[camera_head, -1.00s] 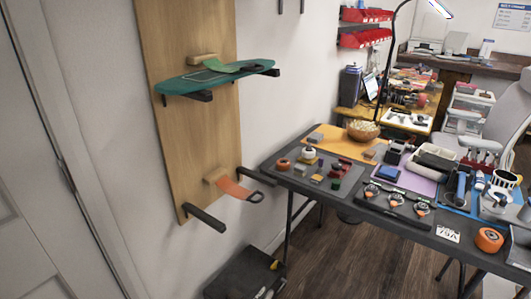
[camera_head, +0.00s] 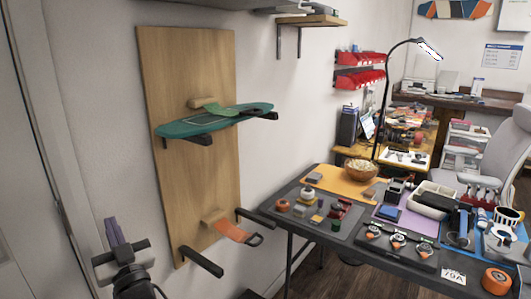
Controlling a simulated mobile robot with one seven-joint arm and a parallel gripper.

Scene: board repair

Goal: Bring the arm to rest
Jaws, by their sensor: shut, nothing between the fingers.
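My gripper (camera_head: 111,232) is at the lower left, its purple-grey fingers pointing up from a dark body. The fingers are together with nothing between them. It stands left of the wooden wall panel (camera_head: 190,60), apart from it in the picture. Part of my arm below it is cut off by the bottom edge.
A green skateboard deck (camera_head: 215,121) lies on the panel's upper black pegs. The dark workbench (camera_head: 335,232) at right holds tools, wheels, mats and a wooden bowl (camera_head: 361,170). A white door is at far left.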

